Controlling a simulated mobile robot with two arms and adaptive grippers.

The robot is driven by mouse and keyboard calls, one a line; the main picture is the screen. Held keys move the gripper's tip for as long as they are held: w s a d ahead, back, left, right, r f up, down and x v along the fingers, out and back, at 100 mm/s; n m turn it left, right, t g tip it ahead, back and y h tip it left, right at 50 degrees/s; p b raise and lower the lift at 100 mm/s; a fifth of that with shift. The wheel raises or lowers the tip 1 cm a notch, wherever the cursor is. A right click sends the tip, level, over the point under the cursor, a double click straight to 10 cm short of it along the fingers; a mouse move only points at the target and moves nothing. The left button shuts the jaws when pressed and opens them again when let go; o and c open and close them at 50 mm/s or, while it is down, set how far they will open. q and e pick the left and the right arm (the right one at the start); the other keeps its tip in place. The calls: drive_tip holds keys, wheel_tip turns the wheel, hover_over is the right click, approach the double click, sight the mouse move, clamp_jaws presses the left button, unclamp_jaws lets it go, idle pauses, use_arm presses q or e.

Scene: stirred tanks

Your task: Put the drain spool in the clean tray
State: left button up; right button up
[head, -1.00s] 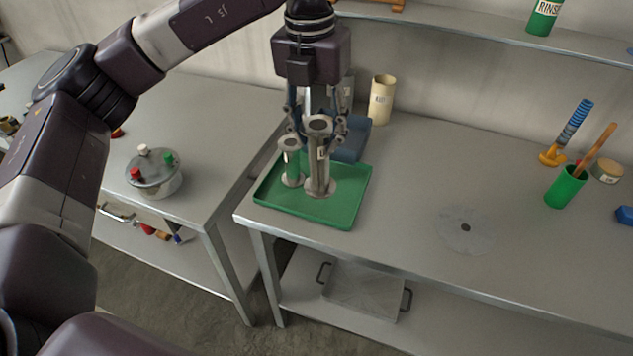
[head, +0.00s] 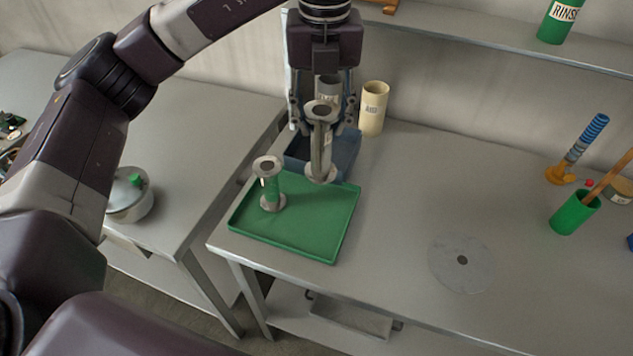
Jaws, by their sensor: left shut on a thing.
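My left gripper (head: 322,122) is shut on a grey flanged metal spool (head: 321,150) and holds it upright. In the picture, its lower flange overlaps the back edge of a green tray (head: 300,241); I cannot tell its exact height. A blue tray (head: 345,150) lies behind the green one, partly hidden by the gripper and held spool. I cannot read which spool is the drain spool or which tray is clean. My right gripper is out of view.
A flat grey disc (head: 462,262) lies on the bench at right. A green cup (head: 576,211) and a blue-and-orange tool (head: 578,150) stand farther right. A lidded pot (head: 129,197) is on the left bench.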

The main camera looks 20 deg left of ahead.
sight(321, 166)
use_arm(q)
wheel_tip(321, 166, down, 7)
drive_tip(key=shift+a+r+p, duration=0.1)
drive_tip(key=shift+p, duration=0.75)
wheel_tip(321, 166, down, 4)
drive_tip(key=shift+w+f+p, duration=0.1)
drive_tip(key=shift+f+p, duration=0.15)
drive_tip(key=shift+p, duration=0.2)
wheel_tip(321, 166, down, 4)
drive_tip(key=shift+f+p, duration=0.2)
drive_tip(key=shift+p, duration=0.15)
drive_tip(key=o, duration=1.5)
drive_tip(key=shift+o, duration=0.2)
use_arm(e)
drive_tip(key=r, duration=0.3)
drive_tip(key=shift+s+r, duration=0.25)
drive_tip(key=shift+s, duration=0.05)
